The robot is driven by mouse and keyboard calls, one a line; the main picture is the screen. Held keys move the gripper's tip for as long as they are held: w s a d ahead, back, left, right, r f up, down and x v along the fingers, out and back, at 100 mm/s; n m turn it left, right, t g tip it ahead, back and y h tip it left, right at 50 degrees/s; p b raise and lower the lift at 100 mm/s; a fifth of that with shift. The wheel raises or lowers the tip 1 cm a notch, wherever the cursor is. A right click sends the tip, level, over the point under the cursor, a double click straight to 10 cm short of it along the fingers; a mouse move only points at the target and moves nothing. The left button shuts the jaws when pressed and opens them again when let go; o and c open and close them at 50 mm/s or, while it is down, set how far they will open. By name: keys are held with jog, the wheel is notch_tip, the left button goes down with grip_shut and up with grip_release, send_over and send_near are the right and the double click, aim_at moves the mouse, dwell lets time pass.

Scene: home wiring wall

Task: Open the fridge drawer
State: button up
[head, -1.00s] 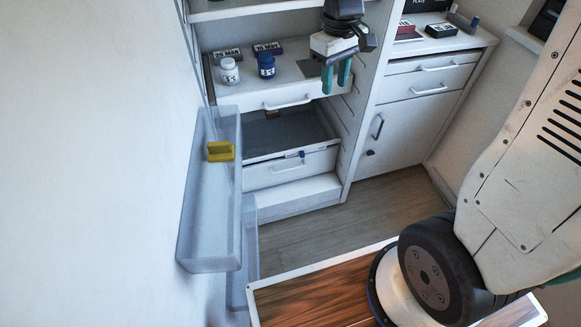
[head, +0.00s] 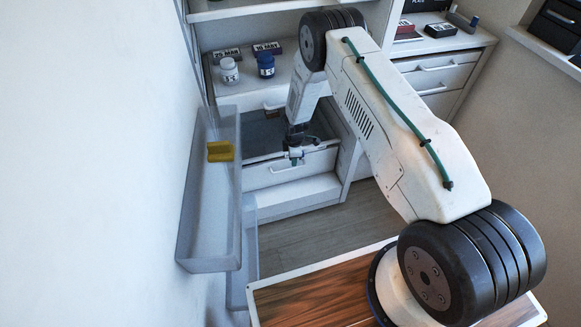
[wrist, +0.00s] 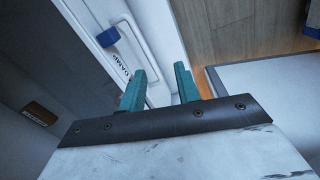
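The fridge drawer (head: 262,176) is the white-fronted lower drawer of the fridge, with its dark interior showing behind the front. Its white bar handle (head: 286,167) shows on the front and also in the wrist view (wrist: 147,42). My gripper (head: 294,157) is at the top of the drawer front, above the handle. In the wrist view, its two green fingers (wrist: 159,80) are apart, with nothing seen held between them. A blue piece (wrist: 108,37) sits on the front beside the handle.
A shelf above holds a white jar (head: 229,71), a blue jar (head: 266,65) and small boxes. The open fridge door's clear bin (head: 208,210), with a yellow item (head: 220,151), stands left. A cabinet (head: 440,80) is at right. The floor before the drawer is clear.

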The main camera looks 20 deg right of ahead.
jog(key=n+t, duration=0.1)
jog(key=n, duration=0.1)
send_near(290, 169)
jog(key=f, duration=0.3)
jog(key=w+f, duration=0.1)
jog(key=f, duration=0.3)
jog(key=shift+w+f, duration=0.25)
jog(key=shift+f, duration=0.05)
grip_shut()
